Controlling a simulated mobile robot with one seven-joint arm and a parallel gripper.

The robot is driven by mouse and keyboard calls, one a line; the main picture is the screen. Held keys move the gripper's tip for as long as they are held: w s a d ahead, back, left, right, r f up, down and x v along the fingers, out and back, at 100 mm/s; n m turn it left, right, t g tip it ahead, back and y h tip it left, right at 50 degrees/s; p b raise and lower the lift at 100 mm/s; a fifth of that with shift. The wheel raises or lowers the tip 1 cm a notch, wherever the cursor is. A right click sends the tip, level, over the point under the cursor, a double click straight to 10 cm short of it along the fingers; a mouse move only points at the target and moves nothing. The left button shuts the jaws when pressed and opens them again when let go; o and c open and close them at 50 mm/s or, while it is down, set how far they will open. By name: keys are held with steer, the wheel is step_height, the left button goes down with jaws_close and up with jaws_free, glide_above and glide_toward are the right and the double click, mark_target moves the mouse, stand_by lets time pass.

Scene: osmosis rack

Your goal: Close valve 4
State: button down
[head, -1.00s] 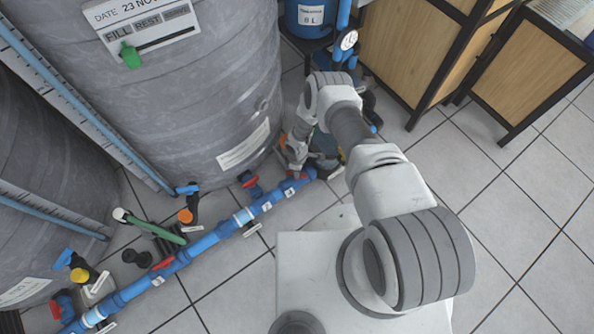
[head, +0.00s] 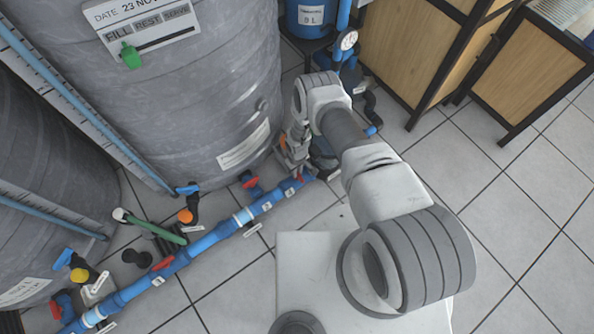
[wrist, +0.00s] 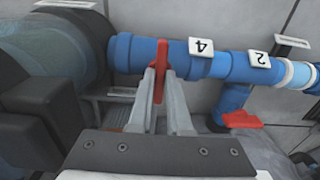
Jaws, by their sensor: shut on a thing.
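Valve 4 is on the blue pipe at floor level. Its red handle (wrist: 160,72) stands across the pipe in the wrist view, beside the white tag marked 4 (wrist: 201,47). My gripper (wrist: 166,75) has its two grey fingers closed on this handle. In the head view my gripper (head: 296,166) reaches down to the right end of the pipe (head: 262,204), near the big grey tank. The handle is largely hidden there by the gripper.
A second red handle (wrist: 240,119) hangs below the tag marked 2 (wrist: 260,58). The grey tank (head: 215,95) rises close behind the pipe. A dark pump-like body (wrist: 45,130) is at the left of the wrist view. Tiled floor (head: 500,200) is open on the right.

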stand_by(0.3)
steer(key=c, duration=0.9)
jaws_free()
steer(key=shift+o, duration=0.2)
steer(key=shift+r, duration=0.15)
step_height(320, 180, up, 17)
steer(key=p, duration=0.7)
